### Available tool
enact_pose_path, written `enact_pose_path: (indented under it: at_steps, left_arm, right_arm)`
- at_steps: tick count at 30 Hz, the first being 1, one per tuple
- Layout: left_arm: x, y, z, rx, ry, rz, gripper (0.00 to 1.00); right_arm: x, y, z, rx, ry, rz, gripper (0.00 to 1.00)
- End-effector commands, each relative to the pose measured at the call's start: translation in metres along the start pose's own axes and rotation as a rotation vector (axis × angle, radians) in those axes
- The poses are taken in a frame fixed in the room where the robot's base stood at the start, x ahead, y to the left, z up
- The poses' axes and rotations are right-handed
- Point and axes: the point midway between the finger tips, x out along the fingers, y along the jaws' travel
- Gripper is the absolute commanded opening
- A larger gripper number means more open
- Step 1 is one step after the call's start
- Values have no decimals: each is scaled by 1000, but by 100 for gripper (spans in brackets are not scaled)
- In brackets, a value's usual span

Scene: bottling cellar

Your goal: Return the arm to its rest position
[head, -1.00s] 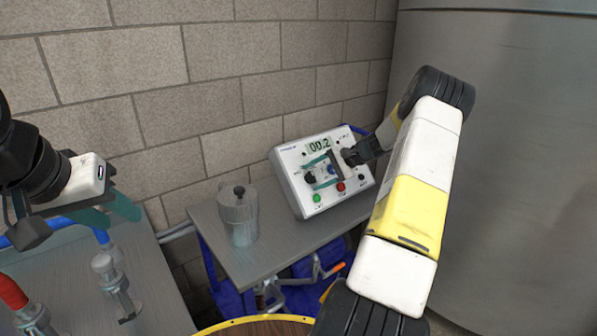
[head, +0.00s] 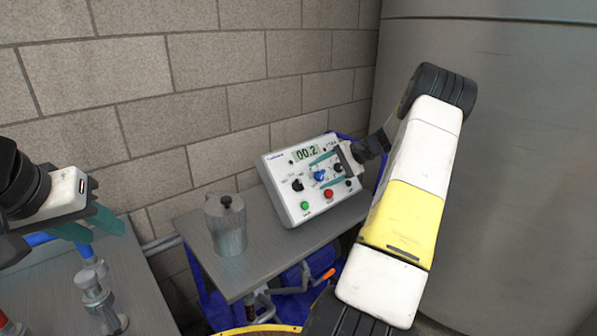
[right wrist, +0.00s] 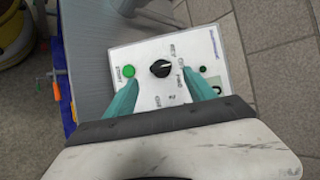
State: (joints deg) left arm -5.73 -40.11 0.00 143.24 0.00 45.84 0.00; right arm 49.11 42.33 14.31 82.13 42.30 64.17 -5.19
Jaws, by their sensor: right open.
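My right gripper (head: 320,173) is open in front of a white control box (head: 274,185).
The box stands on a grey table (head: 262,262) beside a lidded metal pot (head: 227,228). A brick wall (head: 200,90) is behind, a large metal tank (head: 500,180) at right. Metal fittings (head: 97,292) stand on the left bench. Grey floor tiles show in the right wrist view.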

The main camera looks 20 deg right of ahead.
Motion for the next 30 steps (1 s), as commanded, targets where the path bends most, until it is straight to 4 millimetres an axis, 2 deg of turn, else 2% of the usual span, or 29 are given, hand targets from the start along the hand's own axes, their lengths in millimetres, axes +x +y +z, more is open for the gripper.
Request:
enact_pose_path:
  at_steps: [7,11,15,21,26,30]
  left_arm:
    - [0,0,0,0,0,0,37]
    - [0,0,0,0,0,0,37]
    - [0,0,0,0,0,0,37]
    - [0,0,0,0,0,0,37]
    - [0,0,0,0,0,0,37]
    - [0,0,0,0,0,0,37]
  right_arm:
    - [1,-4,6,-13,-1,11,64]
    - [4,-25,38,-82,-3,79,64]
    - [4,-53,102,-220,6,204,64]
    - [-7,-73,202,-437,42,367,64]
    - [-23,-71,274,-614,86,460,64]
    - [-40,-59,330,-767,131,514,64]
